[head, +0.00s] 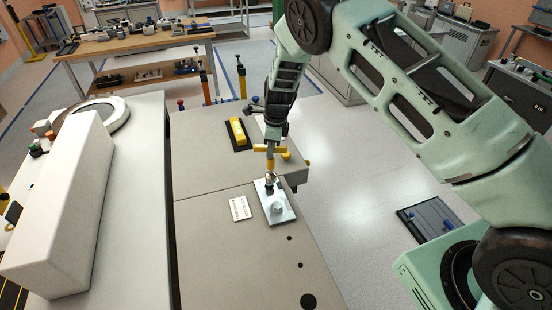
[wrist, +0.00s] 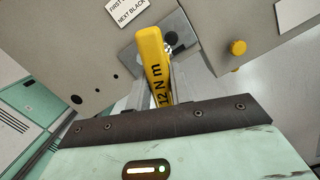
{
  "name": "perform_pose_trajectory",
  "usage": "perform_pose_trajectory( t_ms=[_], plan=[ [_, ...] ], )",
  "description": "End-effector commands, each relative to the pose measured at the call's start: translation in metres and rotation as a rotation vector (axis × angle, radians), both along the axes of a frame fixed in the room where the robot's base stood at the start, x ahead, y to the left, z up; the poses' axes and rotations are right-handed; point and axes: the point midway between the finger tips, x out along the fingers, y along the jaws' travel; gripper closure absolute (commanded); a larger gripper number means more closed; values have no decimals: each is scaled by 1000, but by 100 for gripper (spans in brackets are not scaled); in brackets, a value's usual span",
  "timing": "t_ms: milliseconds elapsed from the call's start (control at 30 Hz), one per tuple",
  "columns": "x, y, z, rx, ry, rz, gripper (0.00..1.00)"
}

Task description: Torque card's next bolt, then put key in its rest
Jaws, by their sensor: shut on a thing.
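My gripper (head: 271,140) is shut on a yellow key (head: 270,150), seen pointing down over the metal plate (head: 283,213). The key's lower end meets a spot near the plate's far edge; I cannot tell whether it is seated on a bolt. A pale round piece shows on the plate's near part. In the wrist view the key (wrist: 153,58) reads "12 N m" between my gripper's fingers (wrist: 162,88), with a dark bolt head (wrist: 171,38) beside it. The white card (head: 239,208) lies left of the plate; its readable words in the wrist view (wrist: 127,11) include "FIRST" and "NEXT BLACK".
A yellow block on a black base (head: 237,133) sits farther back on the grey bench (head: 205,185). A yellow knob (wrist: 238,47) sticks out at the bench's side. A long white box (head: 60,205) stands on the left counter. Dark holes mark the bench's near part.

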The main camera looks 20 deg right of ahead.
Motion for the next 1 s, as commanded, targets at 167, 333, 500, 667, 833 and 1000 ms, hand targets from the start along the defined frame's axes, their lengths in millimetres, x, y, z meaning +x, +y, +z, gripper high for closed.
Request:
perform_pose_trajectory(
  t_ms=[167, 333, 500, 667, 833, 1000],
  plan=[
    [25, -1, 10, -3, 0, -90, 100],
    [29, -1, 10, -4, 2, -111, 100],
    [29, -1, 10, -4, 1, -110, 100],
    [29, -1, 9, -4, 1, -110, 100],
    [29, -1, 2, -4, 1, -110, 100],
    [29, -1, -11, -4, 1, -109, 100]
  ],
)
